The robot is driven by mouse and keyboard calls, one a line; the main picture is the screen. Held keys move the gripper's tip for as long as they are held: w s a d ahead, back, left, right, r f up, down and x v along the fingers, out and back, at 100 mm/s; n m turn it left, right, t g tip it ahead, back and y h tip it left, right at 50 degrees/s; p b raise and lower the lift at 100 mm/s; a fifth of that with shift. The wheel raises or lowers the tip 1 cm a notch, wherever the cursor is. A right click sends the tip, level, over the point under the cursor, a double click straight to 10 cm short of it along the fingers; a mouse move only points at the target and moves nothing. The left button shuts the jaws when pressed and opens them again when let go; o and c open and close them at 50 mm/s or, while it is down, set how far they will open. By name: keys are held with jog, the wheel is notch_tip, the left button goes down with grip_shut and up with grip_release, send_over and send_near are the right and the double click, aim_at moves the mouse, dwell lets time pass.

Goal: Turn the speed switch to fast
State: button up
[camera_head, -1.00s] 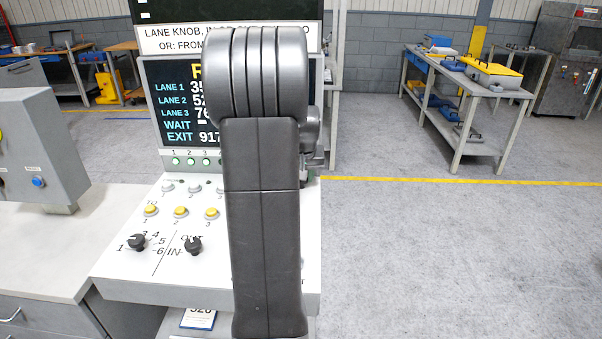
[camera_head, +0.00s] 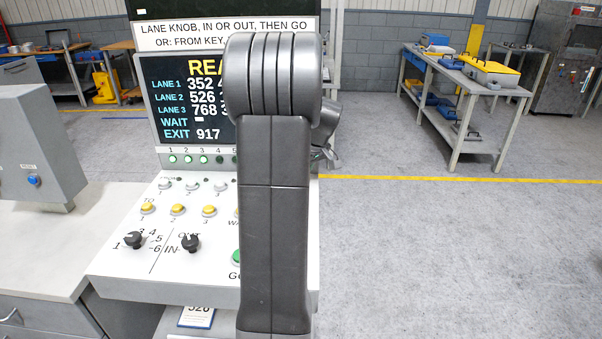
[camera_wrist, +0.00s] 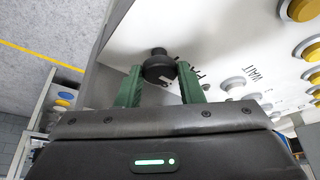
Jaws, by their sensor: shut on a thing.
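In the wrist view a black round knob (camera_wrist: 159,68) stands on the white panel, with partly hidden lettering beside it; I take it to be the speed switch. My gripper (camera_wrist: 161,76) has its two green fingers on either side of the knob, shut on it. Which way the knob points is hard to tell. In the head view my own arm hides the knob and most of the gripper.
The white console (camera_head: 125,270) has a lane knob (camera_head: 133,240), an IN/OUT knob (camera_head: 190,243), yellow buttons (camera_head: 178,210) and a green GO button (camera_head: 237,257). The screen (camera_head: 185,100) stands behind. A grey box (camera_head: 35,150) is at the left. Open floor lies to the right.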

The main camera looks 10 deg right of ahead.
dwell(0.4)
jog(key=o, duration=1)
jog(key=shift+c, duration=0.2)
jog(key=shift+r, duration=0.1)
jog(key=v, duration=1.3)
jog(key=shift+s+d+r+b, duration=0.15)
jog(key=shift+r+b, duration=0.1)
jog(key=shift+b, duration=0.05)
jog(key=shift+f, duration=0.1)
jog(key=x, duration=1.3)
jog(key=shift+f+p, duration=0.25)
jog(key=shift+p, duration=0.1)
jog(key=shift+r, duration=0.1)
